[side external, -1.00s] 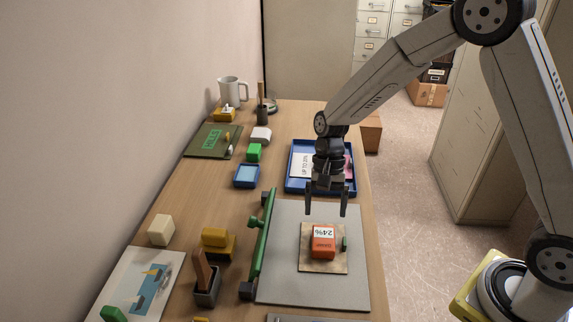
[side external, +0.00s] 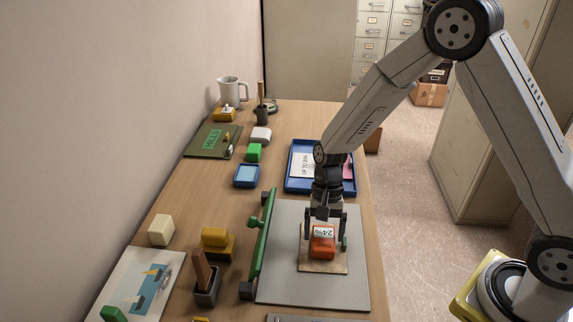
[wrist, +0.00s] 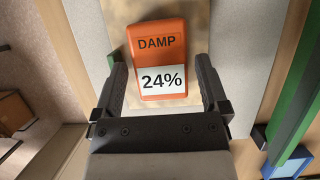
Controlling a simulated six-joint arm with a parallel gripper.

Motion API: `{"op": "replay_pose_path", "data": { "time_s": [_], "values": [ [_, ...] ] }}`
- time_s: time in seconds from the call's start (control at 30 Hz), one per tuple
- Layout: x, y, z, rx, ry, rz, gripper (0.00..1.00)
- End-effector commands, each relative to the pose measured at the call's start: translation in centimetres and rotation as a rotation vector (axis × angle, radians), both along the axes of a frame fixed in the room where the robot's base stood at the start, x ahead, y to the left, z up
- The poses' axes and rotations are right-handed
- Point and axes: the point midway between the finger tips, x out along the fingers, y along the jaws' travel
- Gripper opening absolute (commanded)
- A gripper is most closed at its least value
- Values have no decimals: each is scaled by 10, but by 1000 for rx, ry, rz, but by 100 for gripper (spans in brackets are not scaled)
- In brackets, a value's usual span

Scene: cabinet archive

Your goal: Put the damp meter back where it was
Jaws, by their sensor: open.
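The damp meter (side external: 322,248) is an orange block with a white "24%" label. It rests on a tan square board (side external: 311,268) on the grey mat (side external: 290,288). In the wrist view the damp meter (wrist: 158,58) shows the word "DAMP" and lies between and beyond the finger ends. My gripper (side external: 324,246) is open and lowered over it, one finger on each side. In the wrist view my gripper (wrist: 165,85) shows gaps between both fingers and the meter. A small green piece (side external: 345,243) sits beside the meter on the board, partly hidden by a finger.
A blue tray (side external: 290,186) with a white sheet and a pink item stands behind the mat. A green bar (side external: 262,240) on dark end blocks runs along the mat's left edge. A yellow block (side external: 215,238) and a dark holder (side external: 206,290) stand further left.

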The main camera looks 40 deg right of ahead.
Motion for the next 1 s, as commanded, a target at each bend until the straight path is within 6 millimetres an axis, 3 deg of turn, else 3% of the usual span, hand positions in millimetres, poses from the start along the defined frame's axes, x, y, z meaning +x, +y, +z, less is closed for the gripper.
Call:
{"op": "replay_pose_path", "data": {
  "time_s": [0.2,0.7,0.77,1.0],
  "values": [
    [-5,4,-16,-1,0,-2,94],
    [-5,4,-16,-1,-2,-1,94],
    [-5,4,-16,-1,-2,-1,78],
    [-4,4,-16,-1,-2,-1,2]
  ]
}}
